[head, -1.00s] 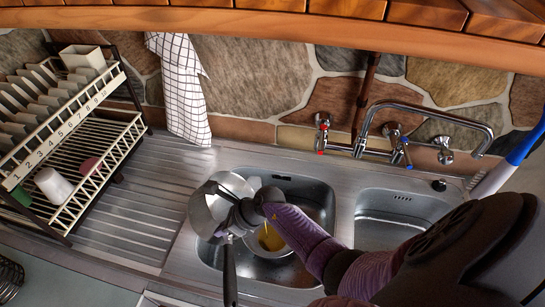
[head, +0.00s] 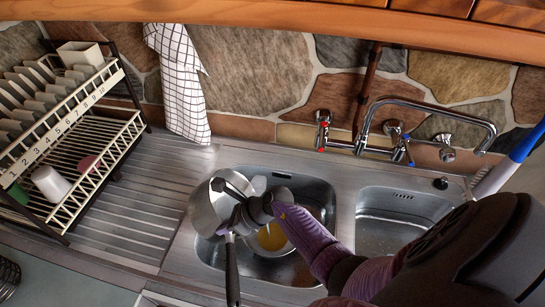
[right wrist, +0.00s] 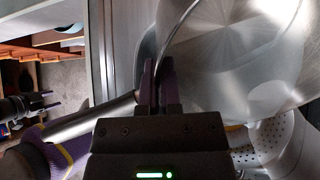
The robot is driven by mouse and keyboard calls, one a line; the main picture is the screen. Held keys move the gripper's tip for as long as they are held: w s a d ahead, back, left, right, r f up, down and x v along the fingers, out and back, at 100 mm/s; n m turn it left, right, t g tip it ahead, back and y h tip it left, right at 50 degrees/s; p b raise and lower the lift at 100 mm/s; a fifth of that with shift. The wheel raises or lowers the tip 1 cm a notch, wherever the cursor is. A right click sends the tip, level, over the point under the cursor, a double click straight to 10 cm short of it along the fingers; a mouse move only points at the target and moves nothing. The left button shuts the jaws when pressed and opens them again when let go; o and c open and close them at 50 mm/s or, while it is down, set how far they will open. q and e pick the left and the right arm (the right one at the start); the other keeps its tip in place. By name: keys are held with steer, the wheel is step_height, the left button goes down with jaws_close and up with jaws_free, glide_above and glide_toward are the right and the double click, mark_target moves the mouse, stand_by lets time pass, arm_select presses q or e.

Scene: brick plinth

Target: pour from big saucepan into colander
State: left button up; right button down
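The big saucepan (head: 203,209) is a shiny metal pan with a black handle (head: 233,272), held tilted over the left edge of the left sink basin. My right gripper (right wrist: 158,88) is shut on its rim near the handle; the pan (right wrist: 235,60) fills the upper right of the right wrist view. The colander (right wrist: 279,146), pale with small holes, is partly hidden below the pan. In the head view it sits in the left basin, mostly behind my right arm, with something yellow (head: 271,238) inside. A dark part at the left of the right wrist view may be my left gripper; its state is unclear.
A dish rack (head: 75,190) with plates and cups stands left on the ribbed drainboard (head: 150,200). A checked towel (head: 180,85) hangs behind. The tap (head: 430,112) rises behind the right basin (head: 395,210), which looks empty. A wooden shelf edge crosses the top.

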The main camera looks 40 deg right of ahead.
steer(key=shift+s+d+f+t+y+b, duration=0.15)
steer(key=shift+s+d+t+y+b, duration=0.3)
steer(key=shift+b, duration=0.6)
steer(key=shift+s+d+f+t+y+b, duration=0.15)
steer(key=shift+d+t+y+b, duration=0.35)
steer(key=shift+y+b, duration=0.4)
stand_by(2.7)
steer(key=shift+s+d+f+t+y+b, duration=0.45)
steer(key=shift+d+t+y+b, duration=0.15)
steer(key=shift+b, duration=1.3)
steer(key=shift+s+d+r+t+y+b, duration=0.15)
steer(key=shift+s+d+t+y+b, duration=0.2)
steer(key=shift+d+b, duration=0.3)
steer(key=shift+s+d+r+t+y+b, duration=0.1)
steer(key=shift+s+d+r+y+b, duration=0.1)
steer(key=shift+s+d+b, duration=0.35)
